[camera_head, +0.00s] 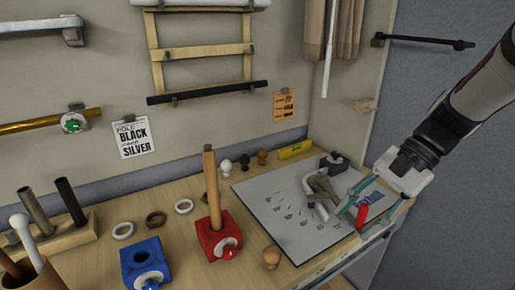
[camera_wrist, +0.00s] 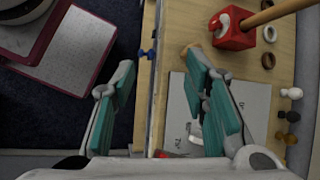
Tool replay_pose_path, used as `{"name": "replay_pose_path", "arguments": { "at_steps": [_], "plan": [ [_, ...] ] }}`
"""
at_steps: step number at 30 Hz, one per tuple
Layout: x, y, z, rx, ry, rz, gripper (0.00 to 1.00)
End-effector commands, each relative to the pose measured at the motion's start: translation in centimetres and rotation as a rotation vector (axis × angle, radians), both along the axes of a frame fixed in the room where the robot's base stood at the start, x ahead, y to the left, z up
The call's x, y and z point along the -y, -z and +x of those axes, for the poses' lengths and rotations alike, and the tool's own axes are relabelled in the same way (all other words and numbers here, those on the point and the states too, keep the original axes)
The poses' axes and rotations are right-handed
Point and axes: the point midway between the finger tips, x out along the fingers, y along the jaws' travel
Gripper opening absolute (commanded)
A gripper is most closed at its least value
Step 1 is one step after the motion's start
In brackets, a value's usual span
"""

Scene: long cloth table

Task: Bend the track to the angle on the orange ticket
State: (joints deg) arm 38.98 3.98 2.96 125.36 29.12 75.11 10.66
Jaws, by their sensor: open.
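The orange ticket (camera_head: 285,104) hangs on the back wall; its dark print is too small to read surely. A grey board (camera_head: 284,232) with printed angle marks lies on the table's right part and also shows in the wrist view (camera_wrist: 253,102). On it is a short pale bent piece (camera_head: 308,188), perhaps the track, beside a grey-brown metal part (camera_head: 325,187). A red handle (camera_head: 362,216) shows by the board's right edge. My gripper (camera_head: 366,203) is open above the board's right edge. Its teal fingers (camera_wrist: 158,68) stand wide apart with nothing held between them.
A red block with an upright wooden pole (camera_head: 218,235), a blue block (camera_head: 144,265), rings and small finials stand left of the board. A dark clamp-like part (camera_head: 333,163) is behind it. The table's front edge runs below my fingers.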

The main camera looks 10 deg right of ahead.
Motion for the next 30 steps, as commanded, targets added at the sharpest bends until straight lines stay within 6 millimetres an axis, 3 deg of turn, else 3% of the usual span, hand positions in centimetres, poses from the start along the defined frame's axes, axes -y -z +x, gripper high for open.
{"name": "replay_pose_path", "arguments": {
  "at_steps": [1, 10, 15, 21, 26, 30],
  "plan": [
    [1.3, 1.4, 1.0, -0.036, 0.073, 0.07, 0.41],
    [9.3, 6.8, 4.6, -0.149, 0.462, 0.493, 0.41],
    [14.9, 10.3, 5.3, -0.162, 0.668, 0.747, 0.41],
    [20.5, 13.6, 4.6, -0.137, 0.843, 0.983, 0.41],
    [22.5, 14.8, 4.0, -0.119, 0.901, 1.071, 0.41],
    [22.3, 14.9, 4.4, -0.115, 0.908, 1.085, 0.41]
  ]
}}
